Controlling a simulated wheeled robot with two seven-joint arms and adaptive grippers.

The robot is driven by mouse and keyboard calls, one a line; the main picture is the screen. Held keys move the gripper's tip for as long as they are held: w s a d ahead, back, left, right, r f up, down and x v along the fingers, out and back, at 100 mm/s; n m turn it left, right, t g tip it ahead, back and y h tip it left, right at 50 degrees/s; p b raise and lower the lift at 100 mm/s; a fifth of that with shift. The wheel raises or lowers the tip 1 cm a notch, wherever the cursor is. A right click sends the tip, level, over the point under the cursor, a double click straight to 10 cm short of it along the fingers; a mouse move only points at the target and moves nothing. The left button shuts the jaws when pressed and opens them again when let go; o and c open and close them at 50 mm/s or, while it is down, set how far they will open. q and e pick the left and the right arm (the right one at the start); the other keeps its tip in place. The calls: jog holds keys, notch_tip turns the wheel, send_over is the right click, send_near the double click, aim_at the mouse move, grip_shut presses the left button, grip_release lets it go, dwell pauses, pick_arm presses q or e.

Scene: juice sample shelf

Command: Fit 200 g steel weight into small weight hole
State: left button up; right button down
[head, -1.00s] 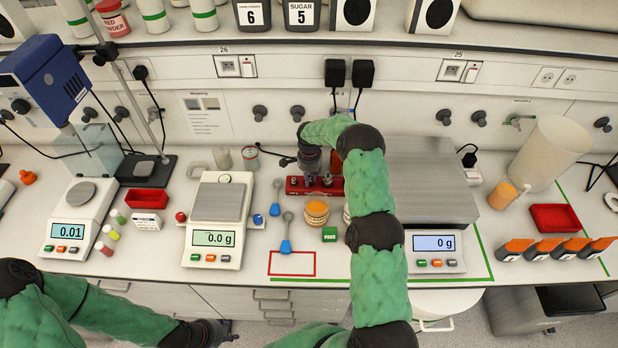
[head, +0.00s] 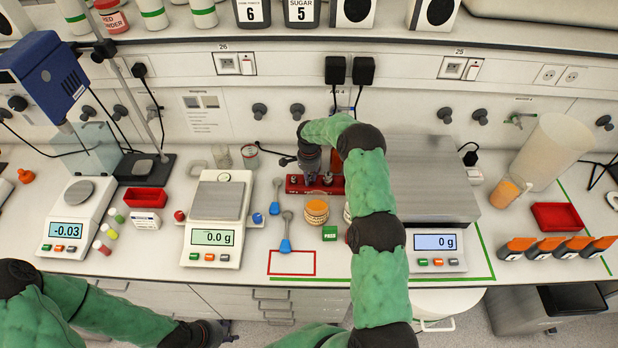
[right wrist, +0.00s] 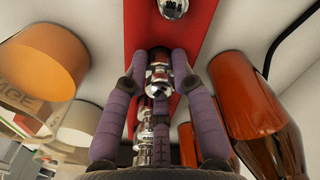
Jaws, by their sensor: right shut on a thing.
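The red weight block (head: 296,185) lies on the bench behind the small wooden-looking jar, with shiny steel weights standing in it. My right gripper (head: 318,178) is low over the block. In the right wrist view my right gripper (right wrist: 160,68) is shut on a shiny steel weight (right wrist: 158,84), held over the red block (right wrist: 205,28). Another steel weight (right wrist: 172,8) stands farther along the block. The small hole and the held weight's lower end are hidden, so I cannot tell whether it is seated. My left gripper (head: 215,332) hangs at the lower left, its fingers unclear.
A balance (head: 212,235) stands left of the block and a larger scale (head: 436,241) right of it. Amber bottles (right wrist: 255,95) are close beside my right fingers.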

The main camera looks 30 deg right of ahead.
aim_at(309, 175)
jog(key=shift+f+b, duration=0.4)
jog(key=shift+b, duration=0.2)
jog(key=shift+s+a+f+b, duration=0.1)
jog(key=shift+s+f+b, duration=0.1)
jog(key=shift+b, duration=0.2)
jog(key=shift+s+a+f, duration=0.1)
jog(key=shift+f, duration=0.05)
dwell(0.5)
jog(key=c, duration=0.9)
grip_release()
jog(key=shift+c, duration=0.2)
jog(key=r, duration=1.2)
jog(key=shift+w+d+r, duration=0.25)
jog(key=shift+w+r, duration=0.05)
